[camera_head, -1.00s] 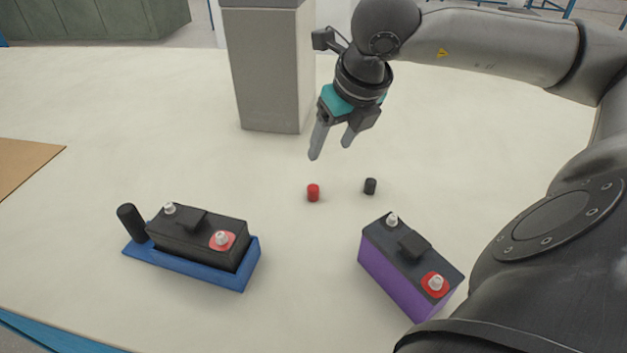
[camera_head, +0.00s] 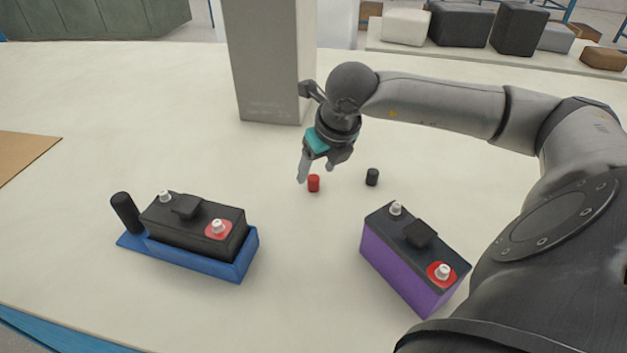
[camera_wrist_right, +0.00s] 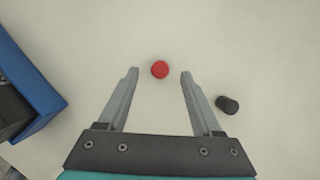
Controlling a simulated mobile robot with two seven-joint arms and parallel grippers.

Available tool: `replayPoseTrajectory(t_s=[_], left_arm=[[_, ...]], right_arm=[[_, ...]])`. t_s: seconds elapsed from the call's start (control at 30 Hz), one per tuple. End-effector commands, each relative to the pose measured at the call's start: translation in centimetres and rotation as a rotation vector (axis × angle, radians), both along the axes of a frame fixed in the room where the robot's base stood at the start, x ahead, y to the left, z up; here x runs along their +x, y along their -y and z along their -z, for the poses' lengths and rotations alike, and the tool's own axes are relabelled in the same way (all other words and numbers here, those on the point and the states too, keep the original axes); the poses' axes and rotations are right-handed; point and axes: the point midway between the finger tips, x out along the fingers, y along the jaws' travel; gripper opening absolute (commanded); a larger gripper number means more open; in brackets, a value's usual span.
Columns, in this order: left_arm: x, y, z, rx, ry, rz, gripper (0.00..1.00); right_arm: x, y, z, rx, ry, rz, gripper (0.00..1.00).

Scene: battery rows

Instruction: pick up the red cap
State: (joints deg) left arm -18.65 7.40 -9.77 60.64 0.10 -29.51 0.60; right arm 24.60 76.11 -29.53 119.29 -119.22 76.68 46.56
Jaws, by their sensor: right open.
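The small red cap (camera_head: 313,183) stands on the pale table, between the two batteries and behind them. In the right wrist view the red cap (camera_wrist_right: 160,69) shows between the tips of the fingers, touching neither. My right gripper (camera_head: 317,172) is open and empty, its fingers pointing down just above the cap; it also shows in the right wrist view (camera_wrist_right: 159,73). In the head view one fingertip is just left of the cap. My left gripper is in no view.
A black cap (camera_head: 372,177) stands to the right of the red one. A black battery (camera_head: 195,230) sits in a blue tray (camera_head: 240,266) at left. A purple battery (camera_head: 400,265) stands at right. A grey pillar (camera_head: 268,70) rises behind. The table between the batteries is clear.

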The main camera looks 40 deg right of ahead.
Motion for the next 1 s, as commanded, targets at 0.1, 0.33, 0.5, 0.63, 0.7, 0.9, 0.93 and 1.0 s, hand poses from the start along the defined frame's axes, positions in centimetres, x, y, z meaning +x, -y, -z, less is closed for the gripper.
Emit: replayPoseTrajectory(t_s=[0.1,0.33,0.5,0.63,0.7,0.9,0.93,1.0], left_arm=[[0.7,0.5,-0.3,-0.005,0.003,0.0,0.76],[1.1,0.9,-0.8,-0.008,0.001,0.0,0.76],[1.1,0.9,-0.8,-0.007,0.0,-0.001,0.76],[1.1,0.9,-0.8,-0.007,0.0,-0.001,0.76],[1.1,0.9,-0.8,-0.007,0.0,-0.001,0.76],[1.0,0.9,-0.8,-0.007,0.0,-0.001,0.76],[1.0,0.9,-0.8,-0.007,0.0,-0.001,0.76],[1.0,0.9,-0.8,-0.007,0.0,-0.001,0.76]], right_arm=[[0.5,0.1,1.5,0.001,-0.001,0.001,0.67],[1.0,0.2,2.5,0.001,0.0,0.0,0.67],[1.0,0.2,2.4,-0.001,0.001,-0.001,0.67],[1.0,0.2,2.4,0.0,0.0,-0.001,0.54],[0.9,0.2,2.4,0.0,0.0,-0.001,0.46],[0.9,0.2,2.4,0.0,0.0,-0.001,0.24],[0.9,0.2,2.4,0.0,0.0,-0.001,0.2],[0.9,0.2,2.4,0.0,0.0,-0.001,0.12]])
